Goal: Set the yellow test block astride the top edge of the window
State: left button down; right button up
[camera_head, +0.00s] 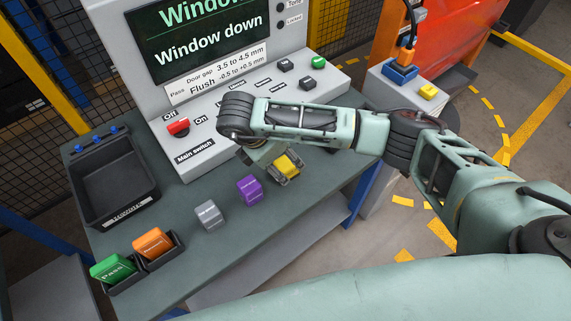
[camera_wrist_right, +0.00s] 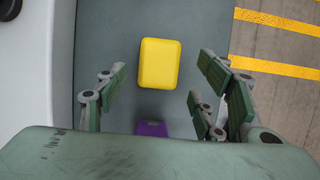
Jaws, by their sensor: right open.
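The yellow test block (camera_head: 288,164) stands on the dark green table, right of a purple block (camera_head: 249,190). My right gripper (camera_head: 283,172) is over the yellow block, pointing down, its fingers partly hidden by my arm. In the right wrist view the open fingers (camera_wrist_right: 160,82) lie to the left and right of the yellow block (camera_wrist_right: 158,63), with a gap on each side. An orange-red panel (camera_head: 475,38), perhaps the door, stands at the upper right. I cannot make out the window's top edge. My left gripper is out of view.
A grey block (camera_head: 208,215) stands left of the purple one. Green (camera_head: 112,268) and orange (camera_head: 152,243) blocks sit in black holders at the table's front left. A black bin (camera_head: 113,185) and a switch console (camera_head: 195,160) stand behind. A yellow button (camera_head: 428,91) is on a grey stand.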

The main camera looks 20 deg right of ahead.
aim_at(285, 163)
jog(key=p+x, duration=0.2)
jog(key=x, duration=0.1)
jog(key=shift+d+f, duration=0.25)
jog(key=shift+w+d+f, duration=0.2)
jog(key=shift+w+f, duration=0.1)
jog(key=shift+f, duration=0.4)
jog(key=c, duration=1.1)
jog(key=shift+r, duration=0.1)
grip_shut()
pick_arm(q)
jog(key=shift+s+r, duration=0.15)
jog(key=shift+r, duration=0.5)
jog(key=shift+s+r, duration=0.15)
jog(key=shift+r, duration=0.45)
pick_arm(e)
jog(key=shift+r, duration=0.1)
